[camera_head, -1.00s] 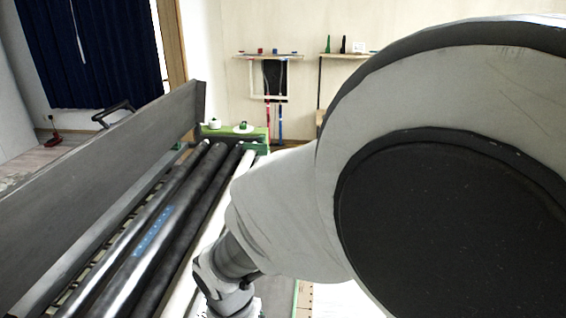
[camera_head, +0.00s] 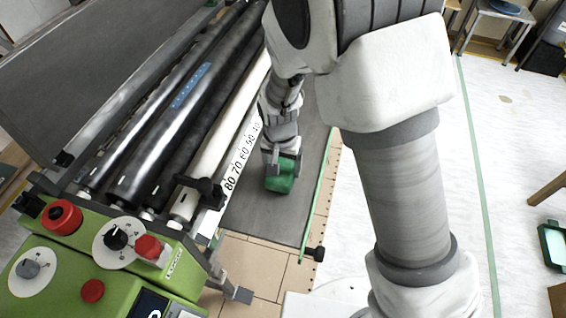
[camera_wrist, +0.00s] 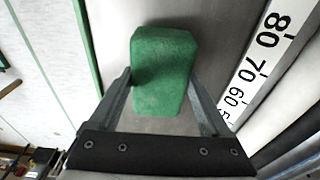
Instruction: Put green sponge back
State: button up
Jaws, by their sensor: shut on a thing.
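The green sponge (camera_head: 280,184) is a small block at the end of my arm, over the grey metal plate beside the rollers. My gripper (camera_head: 284,166) is shut on it. In the wrist view the sponge (camera_wrist: 163,60) sits between the two fingers of my gripper (camera_wrist: 161,78), gripped at its sides. Its far end reaches past the fingertips. I cannot tell whether its underside touches the plate (camera_head: 262,215).
The paster's rollers (camera_head: 187,90) and a printed number scale (camera_head: 240,160) lie left of my gripper. The green control panel (camera_head: 85,255) with red knobs is at lower left. A green-rimmed tray (camera_head: 541,240) is at the right edge. Pale floor (camera_head: 520,140) is open between.

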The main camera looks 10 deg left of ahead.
jog(key=shift+f, duration=0.1)
jog(key=shift+f, duration=0.15)
jog(key=o, duration=1.2)
jog(key=shift+o, duration=0.2)
notch_tip(320, 180, up, 17)
jog(key=s+p, duration=0.2)
jog(key=s+d+r+t+p, duration=0.1)
jog(key=s+d+r, duration=0.3)
jog(key=d, duration=0.3)
jog(key=s+d+r+t, duration=0.1)
jog(key=s+d+r, duration=0.3)
jog(key=d+r, duration=0.2)
jog(key=s+d+r+n+t+p, duration=0.1)
jog(key=s+d+r, duration=0.3)
jog(key=d, duration=0.6)
jog(key=shift+d+r+t+p, duration=0.3)
jog(key=shift+r+t, duration=0.3)
jog(key=shift+r, duration=0.2)
